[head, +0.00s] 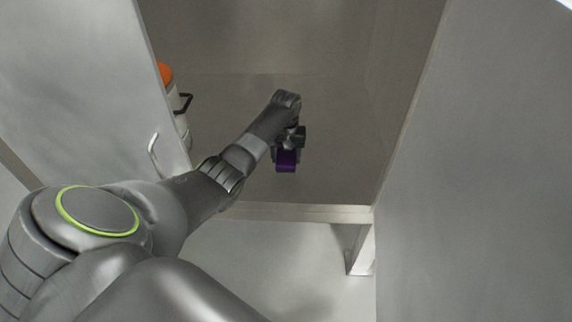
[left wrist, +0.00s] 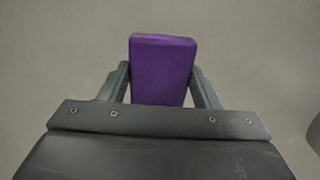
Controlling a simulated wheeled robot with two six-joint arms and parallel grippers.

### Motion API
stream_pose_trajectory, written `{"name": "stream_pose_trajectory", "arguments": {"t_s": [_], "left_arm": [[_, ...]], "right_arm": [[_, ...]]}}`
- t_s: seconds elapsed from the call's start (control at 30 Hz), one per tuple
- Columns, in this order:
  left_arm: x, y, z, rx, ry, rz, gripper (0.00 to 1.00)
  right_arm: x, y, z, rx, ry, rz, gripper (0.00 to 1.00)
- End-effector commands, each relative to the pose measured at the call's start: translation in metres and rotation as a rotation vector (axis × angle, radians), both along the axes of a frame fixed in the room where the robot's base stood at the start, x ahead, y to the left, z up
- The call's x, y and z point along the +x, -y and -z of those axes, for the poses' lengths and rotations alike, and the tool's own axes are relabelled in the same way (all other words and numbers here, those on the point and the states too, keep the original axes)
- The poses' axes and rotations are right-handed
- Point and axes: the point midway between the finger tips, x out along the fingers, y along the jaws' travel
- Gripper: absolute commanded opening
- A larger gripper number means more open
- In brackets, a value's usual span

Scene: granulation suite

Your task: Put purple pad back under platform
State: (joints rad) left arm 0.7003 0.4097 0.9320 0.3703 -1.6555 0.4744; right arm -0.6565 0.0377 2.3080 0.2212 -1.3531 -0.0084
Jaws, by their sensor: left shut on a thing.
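The purple pad (head: 286,161) is a small block held by my left gripper (head: 287,150) inside an open grey cabinet-like space. The left wrist view shows the pad (left wrist: 162,68) between the two fingers of the left gripper (left wrist: 161,85), which touch its sides. The pad's far end sticks out past the fingertips, over a plain grey surface. Whether the pad touches that surface I cannot tell. No platform can be made out for certain. My right gripper is in neither view.
An open door with a handle (head: 153,150) stands at the left. Behind it is a pale container with an orange top (head: 165,73) and a black handle. A raised front ledge (head: 300,212) runs below the space, and a grey wall (head: 480,160) closes the right. The floor around the pad looks clear.

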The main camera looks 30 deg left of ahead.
Motion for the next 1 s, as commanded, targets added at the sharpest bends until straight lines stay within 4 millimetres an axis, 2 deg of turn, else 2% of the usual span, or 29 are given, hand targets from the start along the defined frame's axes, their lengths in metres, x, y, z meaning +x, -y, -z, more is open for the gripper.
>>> {"name": "stream_pose_trajectory", "arguments": {"t_s": [0.03,0.17,0.57,0.6,0.73,1.0], "left_arm": [[-0.001,0.001,0.013,-0.001,-0.003,0.000,0.34],[0.000,0.001,0.026,-0.001,-0.002,0.001,0.34],[0.000,0.001,0.030,0.000,-0.001,0.001,0.34],[0.000,0.000,0.030,0.000,-0.001,0.001,0.61],[-0.001,0.000,0.030,0.000,-0.001,0.001,0.78],[-0.001,0.000,0.029,0.000,-0.001,0.001,0.79]], "right_arm": [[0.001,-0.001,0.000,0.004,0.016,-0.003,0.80],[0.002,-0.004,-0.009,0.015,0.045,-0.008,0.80],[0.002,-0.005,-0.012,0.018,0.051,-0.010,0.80],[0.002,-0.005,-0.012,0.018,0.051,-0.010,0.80],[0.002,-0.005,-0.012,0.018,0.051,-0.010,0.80],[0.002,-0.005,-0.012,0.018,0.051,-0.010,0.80]]}}
